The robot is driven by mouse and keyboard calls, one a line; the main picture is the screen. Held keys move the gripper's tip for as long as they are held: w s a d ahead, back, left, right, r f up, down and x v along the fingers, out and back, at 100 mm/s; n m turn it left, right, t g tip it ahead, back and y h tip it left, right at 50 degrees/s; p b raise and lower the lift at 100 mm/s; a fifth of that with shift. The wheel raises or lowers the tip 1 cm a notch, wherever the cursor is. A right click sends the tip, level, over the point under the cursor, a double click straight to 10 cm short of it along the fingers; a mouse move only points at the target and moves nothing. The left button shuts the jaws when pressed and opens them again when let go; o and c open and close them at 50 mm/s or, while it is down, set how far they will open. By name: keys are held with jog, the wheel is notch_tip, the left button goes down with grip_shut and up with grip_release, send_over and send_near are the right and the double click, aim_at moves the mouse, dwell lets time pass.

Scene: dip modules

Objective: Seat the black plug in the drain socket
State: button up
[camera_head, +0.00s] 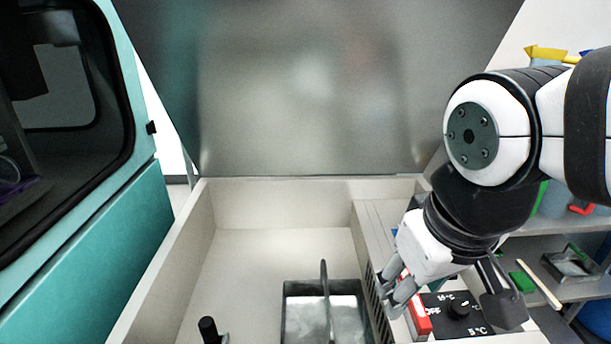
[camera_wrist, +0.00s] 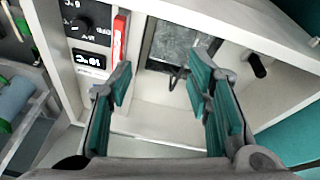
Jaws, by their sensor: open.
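The black plug (camera_head: 208,328) is a short dark cylinder standing near the front left of the pale tub, cut close by the bottom edge of the head view. It also shows at the upper right of the wrist view (camera_wrist: 257,66), with a small grey piece beside it. I cannot make out a drain socket clearly; whether that grey piece belongs to it I cannot tell. My gripper (camera_head: 393,286) is open and empty, above the tub's right ledge near the control panel, well to the right of the plug. Its teal-padded fingers (camera_wrist: 163,82) are apart in the wrist view.
A metal basin (camera_head: 300,290) with an upright rod or handle (camera_head: 326,290) lies between gripper and plug. A red switch (camera_head: 418,316) and black control panel (camera_head: 460,308) are beside the gripper. The raised metal lid (camera_head: 300,90) stands behind. The tub's left floor is clear.

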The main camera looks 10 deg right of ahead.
jog(key=shift+m+y, duration=0.4)
jog(key=shift+m, duration=0.3)
jog(key=s, duration=0.2)
jog(key=s+d, duration=0.1)
jog(key=s, duration=0.1)
jog(key=shift+s+r, duration=0.1)
jog(key=shift+r, duration=0.15)
notch_tip(320, 180, up, 3)
jog(key=shift+r+t+p, duration=0.15)
jog(key=shift+t+p, duration=0.25)
jog(key=shift+p, duration=0.85)
